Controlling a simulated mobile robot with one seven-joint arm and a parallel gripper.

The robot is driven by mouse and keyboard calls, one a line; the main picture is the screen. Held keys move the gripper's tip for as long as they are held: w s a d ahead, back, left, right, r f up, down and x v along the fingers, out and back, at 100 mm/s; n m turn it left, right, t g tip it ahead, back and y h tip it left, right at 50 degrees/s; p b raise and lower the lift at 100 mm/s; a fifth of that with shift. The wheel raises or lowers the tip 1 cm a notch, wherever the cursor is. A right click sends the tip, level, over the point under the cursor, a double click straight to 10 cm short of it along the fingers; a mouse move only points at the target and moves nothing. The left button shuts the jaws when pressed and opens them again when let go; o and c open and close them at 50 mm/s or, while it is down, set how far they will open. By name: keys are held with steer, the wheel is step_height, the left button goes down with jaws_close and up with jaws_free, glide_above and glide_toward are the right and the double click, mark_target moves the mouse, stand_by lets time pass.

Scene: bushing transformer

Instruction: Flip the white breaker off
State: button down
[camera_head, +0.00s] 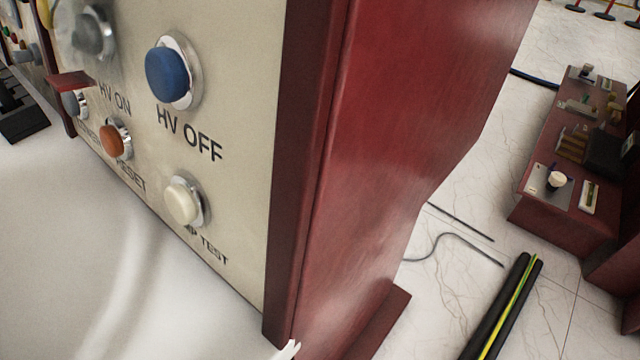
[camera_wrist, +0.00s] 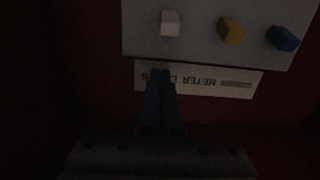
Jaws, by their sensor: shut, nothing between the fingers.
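In the dark wrist view, a white breaker (camera_wrist: 170,23) sits at the left of a grey panel (camera_wrist: 145,45), in a row with a yellow one and a blue one. My gripper (camera_wrist: 161,74) is shut and empty. Its fingertips appear just below the white breaker in the picture, over the left part of a label plate, apart from the breaker in the picture. The depth between fingertips and panel is hard to tell. The head view does not show this breaker row or my gripper clearly.
A yellow breaker (camera_wrist: 231,31) and a blue breaker (camera_wrist: 283,38) are to the right of the white one. The label plate (camera_wrist: 205,79) reads "METER", upside down. The head view shows a cream button panel (camera_head: 235,95) and a red cabinet side (camera_head: 400,110); a red desk (camera_head: 560,225) stands right.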

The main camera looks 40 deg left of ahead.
steer(key=shift+s+a+f+b, duration=0.1)
steer(key=shift+s+f+b, duration=0.25)
steer(key=shift+f, duration=0.25)
steer(key=shift+s+f+b, duration=0.3)
steer(key=shift+f+b, duration=0.1)
steer(key=shift+f, duration=0.2)
steer(key=shift+s+a+f+b, duration=0.1)
steer(key=shift+s+f+b, duration=0.25)
steer(key=shift+f, duration=0.25)
steer(key=shift+f+t+b, duration=0.15)
steer(key=shift+t+b, duration=0.25)
steer(key=shift+b, duration=0.05)
